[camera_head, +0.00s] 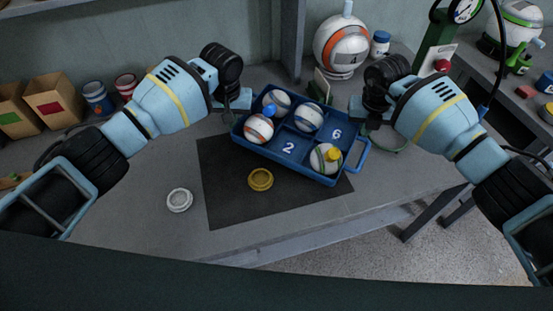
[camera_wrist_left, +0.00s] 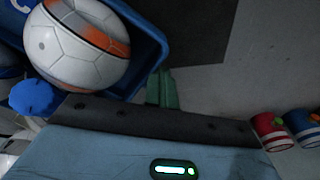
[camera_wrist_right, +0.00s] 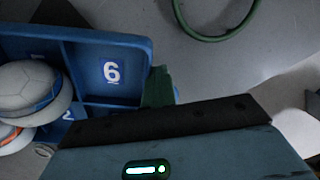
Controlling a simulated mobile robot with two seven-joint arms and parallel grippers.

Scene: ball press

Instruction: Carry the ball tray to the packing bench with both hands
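The blue ball tray (camera_head: 262,150) sits on the bench, partly over a dark mat, with balls in several compartments and the numbers 2 and 6 on bare ones. A looped blue handle (camera_head: 362,154) shows at its right end. My left gripper (camera_head: 238,104) is at the tray's left end; in the left wrist view its green fingers (camera_wrist_left: 163,88) are beside the tray wall. My right gripper (camera_head: 362,108) is at the right end; its green fingertip (camera_wrist_right: 158,88) is close to the tray's edge beside the 6 compartment. Whether either gripper holds anything is unclear. The packing bench cannot be identified.
A yellow lid (camera_head: 260,179) lies on the dark mat (camera_head: 225,195), and a white lid (camera_head: 180,200) lies left of it. A large ball (camera_head: 341,45) stands behind the tray. A green gauge press (camera_head: 434,48) stands at right. Boxes (camera_head: 54,99) and tins line the left back.

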